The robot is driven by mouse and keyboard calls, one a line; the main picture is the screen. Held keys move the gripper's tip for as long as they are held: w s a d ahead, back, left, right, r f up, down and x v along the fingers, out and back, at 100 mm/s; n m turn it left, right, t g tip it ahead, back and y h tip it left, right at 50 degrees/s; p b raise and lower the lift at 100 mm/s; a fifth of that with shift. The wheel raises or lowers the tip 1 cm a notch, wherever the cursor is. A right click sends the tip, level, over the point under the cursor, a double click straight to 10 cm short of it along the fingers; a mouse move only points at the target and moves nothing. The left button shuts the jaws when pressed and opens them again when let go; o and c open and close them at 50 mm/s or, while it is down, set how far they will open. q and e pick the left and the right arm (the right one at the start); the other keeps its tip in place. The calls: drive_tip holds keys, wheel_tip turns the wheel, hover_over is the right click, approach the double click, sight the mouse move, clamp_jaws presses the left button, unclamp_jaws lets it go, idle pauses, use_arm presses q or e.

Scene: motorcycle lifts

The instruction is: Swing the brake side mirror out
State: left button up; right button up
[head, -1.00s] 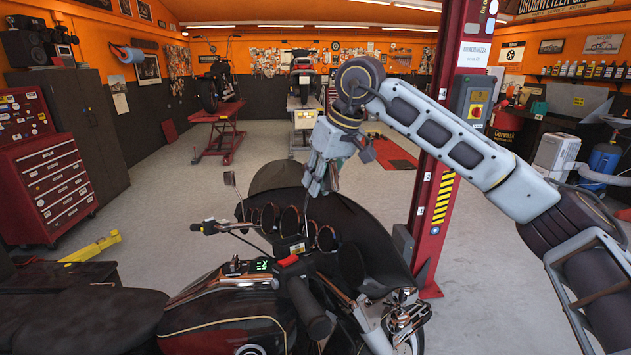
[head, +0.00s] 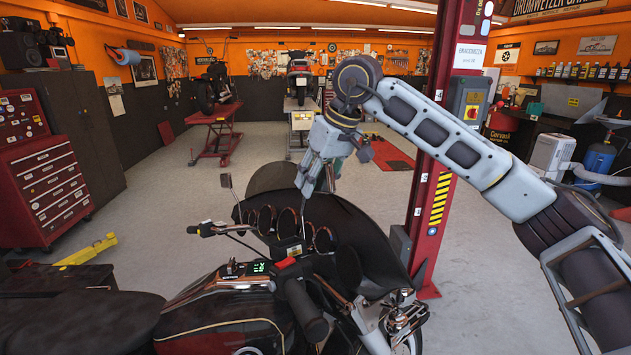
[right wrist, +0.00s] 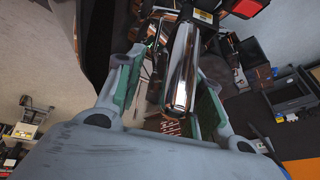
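The motorcycle (head: 235,315) stands in front of me, its handlebar and round gauges facing me in the head view. My right gripper (head: 308,186) points down over the right part of the dash, above a thin dark stem (head: 303,214). The brake side mirror is not clear in the head view; the gripper may cover it. In the right wrist view, a chrome rounded part (right wrist: 186,68) lies between the spread green-padded fingers; I cannot tell if it is the mirror or if they touch it. My left gripper is out of view.
A red lift post (head: 432,200) stands right of the motorcycle. A red tool cabinet (head: 45,185) is at the left. The floor beyond the motorcycle is largely clear.

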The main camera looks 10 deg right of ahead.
drive_tip(key=v, duration=1.1)
drive_tip(key=shift+d+r, duration=0.15)
drive_tip(key=shift+r, duration=0.1)
